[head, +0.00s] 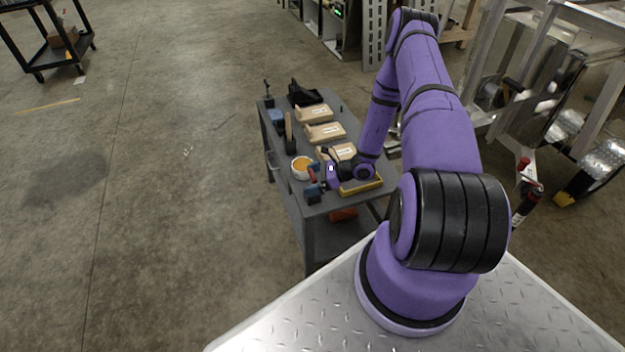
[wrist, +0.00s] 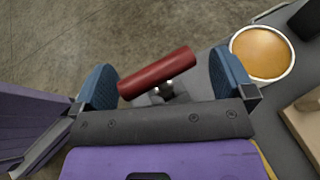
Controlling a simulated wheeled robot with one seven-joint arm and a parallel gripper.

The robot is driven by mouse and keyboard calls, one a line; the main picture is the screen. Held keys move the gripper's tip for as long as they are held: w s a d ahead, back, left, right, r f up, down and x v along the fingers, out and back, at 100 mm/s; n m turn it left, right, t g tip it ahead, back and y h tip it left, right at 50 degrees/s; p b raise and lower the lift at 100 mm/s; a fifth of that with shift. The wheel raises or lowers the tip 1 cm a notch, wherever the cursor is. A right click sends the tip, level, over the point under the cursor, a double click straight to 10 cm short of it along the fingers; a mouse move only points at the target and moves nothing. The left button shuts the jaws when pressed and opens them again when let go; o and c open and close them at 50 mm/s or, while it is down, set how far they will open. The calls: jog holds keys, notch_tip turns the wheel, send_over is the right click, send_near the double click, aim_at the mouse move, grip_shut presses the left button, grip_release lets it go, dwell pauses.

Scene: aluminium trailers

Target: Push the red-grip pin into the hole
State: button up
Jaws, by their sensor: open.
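The red-grip pin (wrist: 157,73) shows in the wrist view as a red cylindrical grip lying crosswise, tilted, with a short metal part under it. Its red grip also shows small in the head view (head: 312,175). My gripper (wrist: 165,80) is open, with one blue fingertip on each side of the red grip. The left fingertip is close to the grip's end; I cannot tell whether they touch. In the head view my gripper (head: 325,172) is low over the front of the grey cart. The hole is not discernible, and I cannot tell how deep the pin sits.
The container is right of the gripper in the wrist view (wrist: 262,53). Open concrete floor lies left.

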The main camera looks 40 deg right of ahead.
jog(key=shift+c, duration=0.5)
jog(key=c, duration=0.8)
jog(key=shift+o, duration=0.2)
jog(key=shift+r, duration=0.15)
